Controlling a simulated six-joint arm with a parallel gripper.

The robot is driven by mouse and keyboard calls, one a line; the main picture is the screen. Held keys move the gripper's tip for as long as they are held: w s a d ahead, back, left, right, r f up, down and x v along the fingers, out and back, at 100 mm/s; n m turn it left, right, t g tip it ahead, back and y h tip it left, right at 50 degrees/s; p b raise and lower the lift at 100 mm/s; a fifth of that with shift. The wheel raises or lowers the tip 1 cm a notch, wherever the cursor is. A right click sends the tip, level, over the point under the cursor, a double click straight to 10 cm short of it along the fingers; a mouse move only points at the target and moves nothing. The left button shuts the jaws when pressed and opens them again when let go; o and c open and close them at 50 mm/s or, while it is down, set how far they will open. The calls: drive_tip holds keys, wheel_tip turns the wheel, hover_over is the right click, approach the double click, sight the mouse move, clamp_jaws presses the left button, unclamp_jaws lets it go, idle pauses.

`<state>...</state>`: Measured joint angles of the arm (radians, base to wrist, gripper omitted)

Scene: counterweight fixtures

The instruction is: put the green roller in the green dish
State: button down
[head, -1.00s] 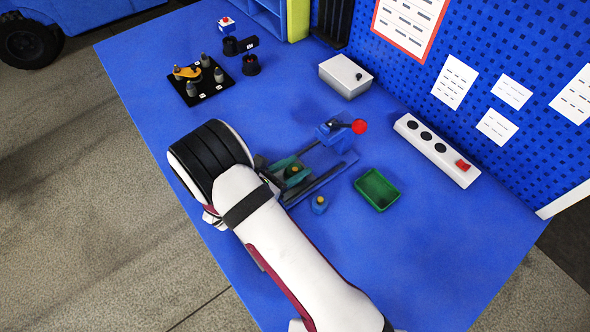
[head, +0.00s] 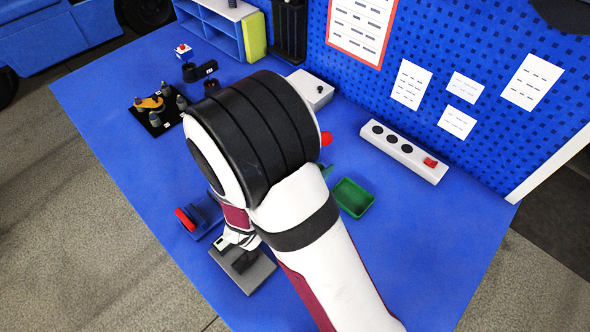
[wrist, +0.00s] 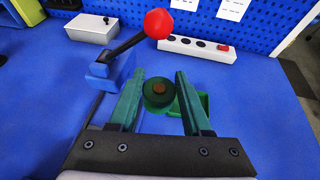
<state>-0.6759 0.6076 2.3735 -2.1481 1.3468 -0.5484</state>
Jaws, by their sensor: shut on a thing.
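The green roller (wrist: 159,94), a dark green round piece with an orange-brown centre, is between the teal fingers of my gripper (wrist: 158,92) in the wrist view. My gripper is shut on it. In the head view my wrist hides the roller and most of the gripper; only a bit of teal shows beside the dish. The green dish (head: 353,198) is a small open tray, empty where I can see inside. In the wrist view the dish (wrist: 203,101) lies beyond the roller, partly hidden by it and the right finger.
A blue lever fixture (wrist: 112,75) with a red ball (wrist: 158,23) stands close by the left finger. A white switch strip (head: 404,152) and a grey box (head: 311,89) lie behind. A grey plate (head: 243,268) is at the front. The table right of the dish is clear.

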sight(351, 199)
drive_tip(key=d+f+m+g+h, duration=0.3)
drive_tip(key=d+m+g, duration=0.1)
drive_tip(key=d, duration=0.5)
drive_tip(key=shift+m, duration=0.3)
drive_tip(key=f, duration=0.6)
drive_tip(key=d+f, duration=0.1)
drive_tip(key=f, duration=0.1)
drive_tip(key=shift+w+f, duration=0.3)
drive_tip(key=shift+f, duration=0.1)
drive_tip(key=shift+f, duration=0.1)
drive_tip(key=shift+c, duration=1.7)
unclamp_jaws()
